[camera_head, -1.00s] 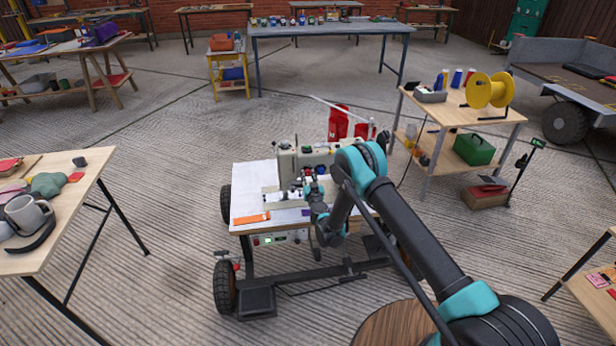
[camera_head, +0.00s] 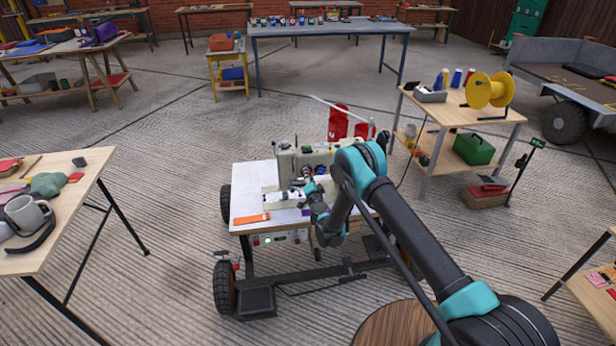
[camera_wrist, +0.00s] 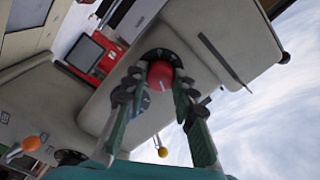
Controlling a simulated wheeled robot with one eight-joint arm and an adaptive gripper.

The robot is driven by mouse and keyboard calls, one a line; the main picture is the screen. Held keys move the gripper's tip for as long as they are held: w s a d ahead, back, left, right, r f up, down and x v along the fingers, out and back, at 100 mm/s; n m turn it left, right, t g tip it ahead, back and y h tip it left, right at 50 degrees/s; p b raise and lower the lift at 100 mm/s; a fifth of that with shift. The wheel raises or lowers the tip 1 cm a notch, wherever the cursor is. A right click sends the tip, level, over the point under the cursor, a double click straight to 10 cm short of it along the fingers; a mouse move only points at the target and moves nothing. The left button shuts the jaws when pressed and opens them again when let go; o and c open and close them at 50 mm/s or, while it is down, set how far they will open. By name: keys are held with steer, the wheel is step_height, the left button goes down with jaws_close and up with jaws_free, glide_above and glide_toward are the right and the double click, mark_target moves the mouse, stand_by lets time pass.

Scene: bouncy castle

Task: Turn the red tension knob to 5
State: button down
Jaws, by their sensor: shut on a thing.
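The red tension knob (camera_wrist: 160,75) sits on a dark round dial on the cream body of the sewing machine (camera_wrist: 100,85). A pale mark shows on the knob, but the dial's numbers are too small to read. My gripper (camera_wrist: 155,88) is shut on the knob, one finger on each side of it. In the head view the sewing machine (camera_head: 285,160) stands on a wheeled worktable (camera_head: 250,196). My gripper (camera_head: 306,186) is at the machine's front there, and the knob cannot be made out behind it.
An orange item (camera_head: 253,218) lies on the worktable's front left. In the wrist view, a yellow ball-ended part (camera_wrist: 162,152) and an orange ball-ended part (camera_wrist: 30,143) stick out near the machine.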

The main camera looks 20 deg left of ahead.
steer(key=m, duration=1.1)
steer(key=shift+f+m, duration=0.1)
steer(key=shift+m, duration=0.3)
stand_by(0.3)
steer(key=c, duration=1.2)
jaws_free()
steer(key=shift+r, duration=0.2)
step_height(320, 180, up, 10)
steer(key=shift+f, duration=0.15)
